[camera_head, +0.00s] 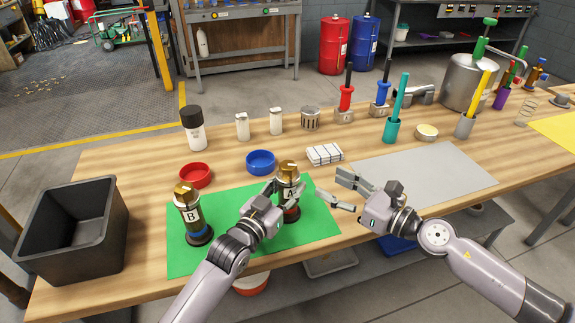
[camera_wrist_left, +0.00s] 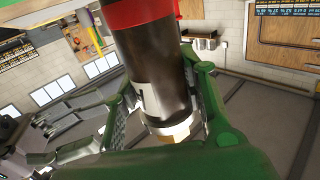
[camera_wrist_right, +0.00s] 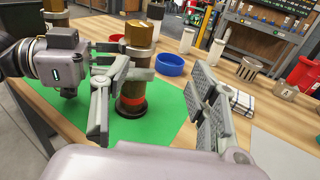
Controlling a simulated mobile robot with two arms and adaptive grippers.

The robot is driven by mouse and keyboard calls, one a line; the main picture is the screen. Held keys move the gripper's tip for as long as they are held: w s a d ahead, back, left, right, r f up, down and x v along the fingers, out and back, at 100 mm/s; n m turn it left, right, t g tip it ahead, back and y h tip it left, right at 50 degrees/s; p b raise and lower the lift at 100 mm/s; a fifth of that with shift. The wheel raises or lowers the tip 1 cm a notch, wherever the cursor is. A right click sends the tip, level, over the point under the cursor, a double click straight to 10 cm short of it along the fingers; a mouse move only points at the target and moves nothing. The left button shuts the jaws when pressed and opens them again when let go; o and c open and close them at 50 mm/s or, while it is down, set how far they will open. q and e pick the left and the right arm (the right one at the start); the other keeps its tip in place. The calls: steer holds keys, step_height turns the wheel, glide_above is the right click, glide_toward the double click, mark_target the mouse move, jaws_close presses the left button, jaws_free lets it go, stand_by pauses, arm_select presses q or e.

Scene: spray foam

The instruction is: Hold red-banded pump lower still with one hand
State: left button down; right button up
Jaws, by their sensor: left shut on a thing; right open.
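The red-banded pump (camera_head: 289,187), marked A, with a brass top, dark body and red band near its base, stands upright on the green mat (camera_head: 320,229). My left gripper (camera_head: 285,192) is shut around its body above the band. The left wrist view shows the pump body (camera_wrist_left: 155,70) between the fingers. My right gripper (camera_head: 345,190) is open and empty, to the right of the pump. In the right wrist view, the pump (camera_wrist_right: 134,78) stands between and beyond the open fingers, partly covered by the left gripper. The blue-banded pump (camera_head: 190,215), marked B, stands to the left.
A black bin (camera_head: 75,235) stands at the table's left end. Behind the mat are a red ring (camera_head: 195,176), a blue ring (camera_head: 261,162) and a striped cloth (camera_head: 325,154). A bare grey mat (camera_head: 430,172) lies to the right.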

mark_target(295, 170)
steer(key=shift+n+y, duration=0.5)
steer(key=shift+n, duration=0.1)
steer(key=w+a, duration=0.1)
steer(key=a, duration=0.2)
steer(key=w+a+r, duration=0.1)
steer(key=w+a, duration=0.1)
steer(key=a, duration=0.2)
steer(key=w+a+r, duration=0.1)
steer(key=w+a, duration=0.1)
steer(key=a, duration=0.1)
steer(key=shift+a, duration=0.3)
steer(key=shift+s, duration=0.1)
steer(key=c, duration=1.2)
